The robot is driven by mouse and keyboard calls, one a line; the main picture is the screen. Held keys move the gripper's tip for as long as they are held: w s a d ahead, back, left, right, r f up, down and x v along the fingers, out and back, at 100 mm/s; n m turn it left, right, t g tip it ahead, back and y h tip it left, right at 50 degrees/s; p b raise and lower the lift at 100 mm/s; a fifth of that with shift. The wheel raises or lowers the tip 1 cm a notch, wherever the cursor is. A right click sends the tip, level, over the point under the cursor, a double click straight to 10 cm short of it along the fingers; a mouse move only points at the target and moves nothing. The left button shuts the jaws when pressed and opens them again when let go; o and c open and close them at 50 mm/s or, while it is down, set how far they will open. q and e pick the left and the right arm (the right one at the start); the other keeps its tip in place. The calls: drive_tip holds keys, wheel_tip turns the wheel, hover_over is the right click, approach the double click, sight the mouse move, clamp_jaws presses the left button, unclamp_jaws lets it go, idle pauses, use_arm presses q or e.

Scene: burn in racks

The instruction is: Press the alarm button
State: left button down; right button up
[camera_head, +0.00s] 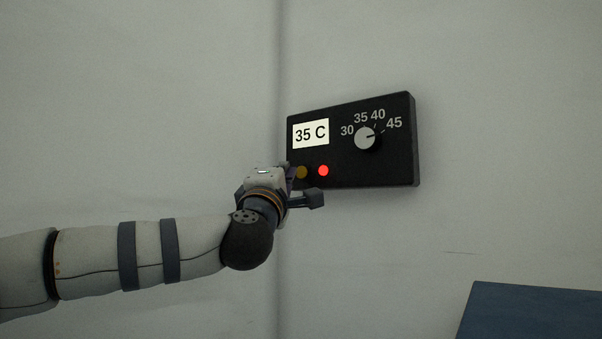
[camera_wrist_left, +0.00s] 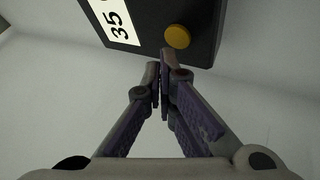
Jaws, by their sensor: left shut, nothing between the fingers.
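A black control box (camera_head: 395,165) is fixed on the wall, with a lit display reading 35 C (camera_head: 311,134), a grey dial (camera_head: 365,138) marked 30 to 45, a yellow button (camera_head: 302,172) and a red glowing round light or button (camera_head: 323,170). My left gripper (camera_head: 289,171) is at the box's lower left, partly in front of the yellow button's side. In the left wrist view its fingers (camera_wrist_left: 160,66) are shut and empty, with the tips close to the yellow button (camera_wrist_left: 177,37). I cannot tell whether they touch the box. My right gripper is not in view.
A blue surface (camera_head: 535,312) stands at the lower right. The pale wall (camera_head: 130,100) around the box is bare, with a vertical corner line just left of the box.

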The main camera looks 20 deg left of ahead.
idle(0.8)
use_arm(q)
drive_tip(key=shift+w+d, duration=0.15)
drive_tip(key=shift+w, duration=0.3)
drive_tip(key=shift+w+d+p, duration=0.1)
drive_tip(key=shift+w+p, duration=0.2)
drive_tip(key=shift+p, duration=0.05)
idle(0.4)
drive_tip(key=shift+s, duration=0.1)
drive_tip(key=shift+s+a, duration=0.25)
drive_tip(key=shift+s, duration=0.4)
drive_tip(key=s, duration=0.1)
drive_tip(key=s+a, duration=0.1)
drive_tip(key=s, duration=0.2)
drive_tip(key=shift+s+a, duration=0.35)
drive_tip(key=shift+f, duration=0.1)
idle(0.6)
